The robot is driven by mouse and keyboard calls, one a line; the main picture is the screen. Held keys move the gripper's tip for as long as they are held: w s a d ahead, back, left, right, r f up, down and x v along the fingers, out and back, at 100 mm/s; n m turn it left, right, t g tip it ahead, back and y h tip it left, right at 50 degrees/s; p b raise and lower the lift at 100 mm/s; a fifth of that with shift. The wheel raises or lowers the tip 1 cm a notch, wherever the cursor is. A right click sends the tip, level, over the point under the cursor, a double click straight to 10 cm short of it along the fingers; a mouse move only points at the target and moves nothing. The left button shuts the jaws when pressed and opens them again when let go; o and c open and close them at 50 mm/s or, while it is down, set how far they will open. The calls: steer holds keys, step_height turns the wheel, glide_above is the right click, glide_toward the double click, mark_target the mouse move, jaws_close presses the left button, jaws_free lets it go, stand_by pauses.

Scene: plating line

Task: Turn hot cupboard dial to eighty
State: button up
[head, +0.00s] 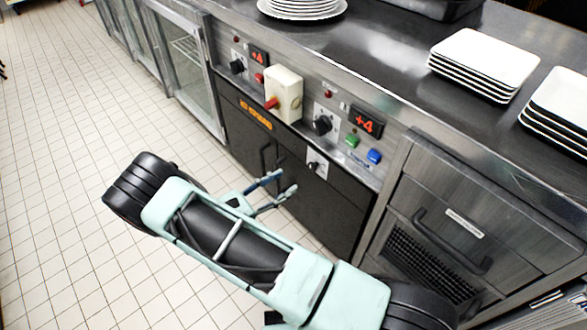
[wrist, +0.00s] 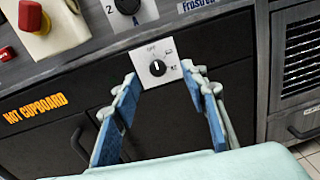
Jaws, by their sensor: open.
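The dial is a small black knob (wrist: 157,68) on a white plate, low on the dark cupboard front. Its white pointer mark stands roughly upward. The print around it is too small to read surely; the upper left looks like OFF. In the head view the dial (head: 314,167) is beyond my gripper (head: 281,184), up and to the right of the fingertips. In the wrist view my gripper (wrist: 161,74) is open, its blue-padded fingers on either side of the dial in the picture. I see no contact. An orange HOT CUPBOARD label (wrist: 35,108) is at left.
Dark door handles (head: 266,158) stick out nearby. Plates (head: 484,65) stand on the counter. The tiled floor at left is clear.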

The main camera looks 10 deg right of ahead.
mark_target(311, 167)
steer(key=shift+n+t, duration=0.4)
steer(key=shift+n, duration=0.3)
steer(key=x, duration=0.3)
steer(key=f+b+x, duration=0.1)
steer(key=x, duration=0.2)
steer(key=f+x, duration=0.1)
steer(key=x, duration=0.3)
steer(key=shift+w+f, duration=0.2)
steer(key=shift+w, duration=0.1)
steer(key=shift+a, duration=0.1)
jaws_close()
